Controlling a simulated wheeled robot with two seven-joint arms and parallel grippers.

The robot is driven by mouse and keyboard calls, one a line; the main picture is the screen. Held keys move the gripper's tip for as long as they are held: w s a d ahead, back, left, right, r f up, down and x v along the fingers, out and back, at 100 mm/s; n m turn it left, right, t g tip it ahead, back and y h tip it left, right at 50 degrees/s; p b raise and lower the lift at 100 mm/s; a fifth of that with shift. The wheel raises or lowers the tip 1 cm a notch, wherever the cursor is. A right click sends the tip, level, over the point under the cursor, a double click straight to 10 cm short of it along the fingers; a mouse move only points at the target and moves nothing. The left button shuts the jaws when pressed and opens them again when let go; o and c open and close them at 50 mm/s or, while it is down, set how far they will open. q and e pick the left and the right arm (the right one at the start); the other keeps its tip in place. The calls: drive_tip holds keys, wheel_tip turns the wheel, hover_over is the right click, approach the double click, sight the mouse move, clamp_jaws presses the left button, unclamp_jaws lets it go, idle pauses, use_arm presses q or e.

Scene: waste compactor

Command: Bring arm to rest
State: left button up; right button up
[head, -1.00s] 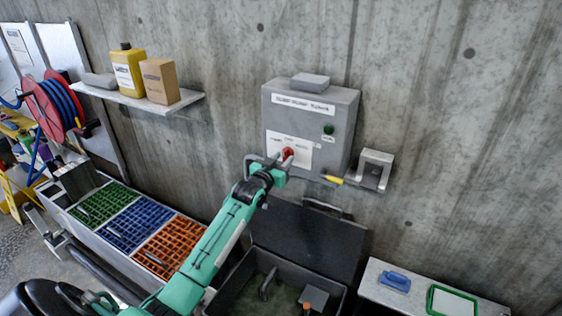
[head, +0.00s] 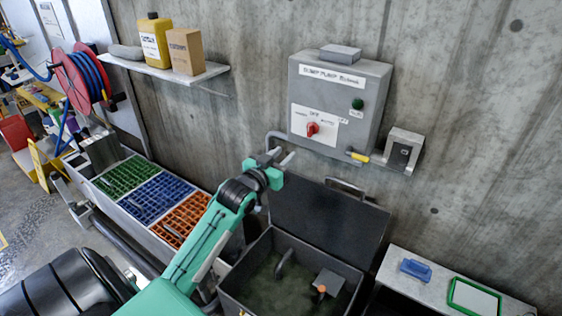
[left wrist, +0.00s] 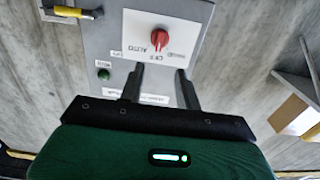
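A grey control box (head: 335,75) hangs on the concrete wall. It has a red rotary knob (head: 312,129) on a white label plate and a green round light or button (head: 357,103). My left gripper (head: 282,154) is in front of the wall, to the lower left of the knob and apart from it. In the left wrist view its two fingers (left wrist: 160,86) are spread with nothing between them, and the red knob (left wrist: 159,39) shows beyond the tips. My right gripper is not in view.
Below my arm stands an open black bin (head: 290,290) with its lid (head: 325,225) raised. A shelf (head: 190,80) with a jug and a box is at the upper left. Coloured crates (head: 163,198) line the left, and a small side table (head: 440,283) is at the lower right.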

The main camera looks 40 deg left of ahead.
use_arm(q)
drive_tip(key=shift+s, duration=0.25)
idle(0.4)
wheel_tip(320, 180, down, 23)
drive_tip(key=g, duration=0.4)
drive_tip(key=s+d+f+g, duration=0.2)
drive_tip(key=s+f, duration=0.3)
drive_tip(key=f, duration=0.7)
drive_tip(key=s+d+f+g, duration=0.25)
drive_tip(key=s+f, duration=0.35)
drive_tip(key=f, duration=0.5)
drive_tip(key=s+d+f+m+g, duration=0.1)
drive_tip(key=s+d+f+g, duration=0.1)
drive_tip(key=s+f, duration=0.6)
drive_tip(key=s+d+f+m+g, duration=0.1)
drive_tip(key=s+d+f+g, duration=0.2)
drive_tip(key=s+f, duration=0.6)
drive_tip(key=s+d+f+m+g+h, duration=0.1)
drive_tip(key=s+d+f+g, duration=0.2)
drive_tip(key=s, duration=2.1)
wheel_tip(320, 180, down, 6)
drive_tip(key=d, duration=0.3)
drive_tip(key=shift+s+f, duration=0.2)
